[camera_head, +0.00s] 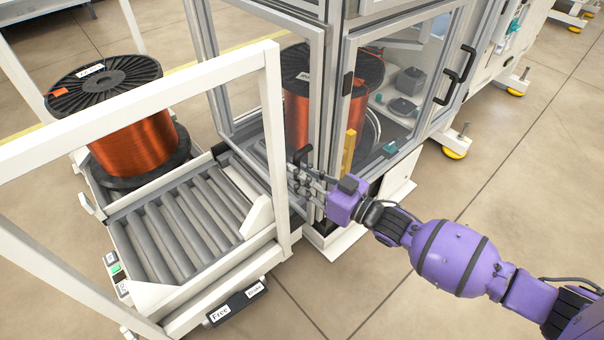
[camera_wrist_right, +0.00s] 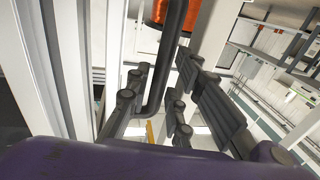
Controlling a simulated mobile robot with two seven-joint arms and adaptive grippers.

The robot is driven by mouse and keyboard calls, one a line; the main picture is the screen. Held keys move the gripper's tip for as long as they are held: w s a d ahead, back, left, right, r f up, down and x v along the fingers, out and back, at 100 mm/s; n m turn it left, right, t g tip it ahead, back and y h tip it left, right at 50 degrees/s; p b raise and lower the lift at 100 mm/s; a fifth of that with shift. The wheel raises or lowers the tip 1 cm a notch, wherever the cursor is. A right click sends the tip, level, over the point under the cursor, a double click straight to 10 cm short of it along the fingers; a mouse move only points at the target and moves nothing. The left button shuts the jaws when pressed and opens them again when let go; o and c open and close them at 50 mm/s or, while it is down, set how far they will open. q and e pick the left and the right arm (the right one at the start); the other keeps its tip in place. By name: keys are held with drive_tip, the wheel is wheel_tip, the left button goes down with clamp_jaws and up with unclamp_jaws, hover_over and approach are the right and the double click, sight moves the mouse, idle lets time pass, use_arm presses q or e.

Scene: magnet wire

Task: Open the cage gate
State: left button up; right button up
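The cage gate (camera_head: 314,110) is a grey metal-framed panel on the cage side facing the roller conveyor. It appears closed. A black handle (camera_head: 302,155) sits on its near upright. My right gripper (camera_head: 308,178) is at this handle, with its purple wrist to the right of the gate post. In the right wrist view, the black handle bar (camera_wrist_right: 167,65) runs between the open fingers (camera_wrist_right: 165,105). I see gaps between the bar and the fingers; contact is not clear. My left gripper is not in view.
A copper wire spool (camera_head: 130,140) stands on the roller conveyor (camera_head: 185,225) at the left, behind a white frame (camera_head: 275,130). Another copper spool (camera_head: 357,105) is inside the cage. A second black handle (camera_head: 460,75) is on the right-hand cage door.

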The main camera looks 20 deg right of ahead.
clamp_jaws()
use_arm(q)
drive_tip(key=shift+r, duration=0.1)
use_arm(e)
drive_tip(key=shift+s, duration=0.1)
